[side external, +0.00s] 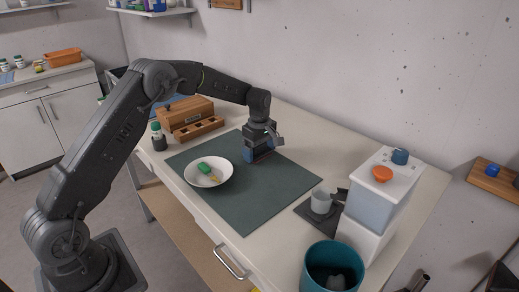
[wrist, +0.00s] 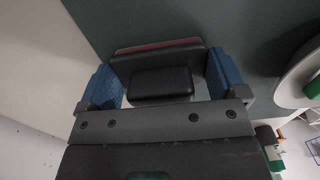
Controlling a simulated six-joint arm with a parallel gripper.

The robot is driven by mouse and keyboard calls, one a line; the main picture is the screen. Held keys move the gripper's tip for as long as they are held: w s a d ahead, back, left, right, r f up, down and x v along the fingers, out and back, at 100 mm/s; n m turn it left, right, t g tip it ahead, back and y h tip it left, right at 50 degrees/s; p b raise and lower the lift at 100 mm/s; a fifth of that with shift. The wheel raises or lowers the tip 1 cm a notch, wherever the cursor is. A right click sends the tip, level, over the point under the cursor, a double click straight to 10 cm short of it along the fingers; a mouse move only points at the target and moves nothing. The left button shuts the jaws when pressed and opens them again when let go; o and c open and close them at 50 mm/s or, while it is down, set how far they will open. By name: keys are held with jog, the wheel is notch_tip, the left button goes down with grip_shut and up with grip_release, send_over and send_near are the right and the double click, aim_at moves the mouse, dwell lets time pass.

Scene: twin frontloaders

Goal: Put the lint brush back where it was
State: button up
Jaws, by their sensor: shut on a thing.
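My gripper (side external: 258,158) is low over the right-hand part of the dark green mat (side external: 245,205). In the wrist view, its blue fingertips (wrist: 163,80) are shut on a black block-like thing with a reddish edge, which looks like the lint brush (wrist: 160,84).
A wooden box (side external: 185,109) and slotted block (side external: 199,128) stand behind. A cup (side external: 321,202), a white machine (side external: 375,198) and a teal bin (side external: 318,258) are at right.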

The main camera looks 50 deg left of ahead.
jog(key=o, duration=0.6)
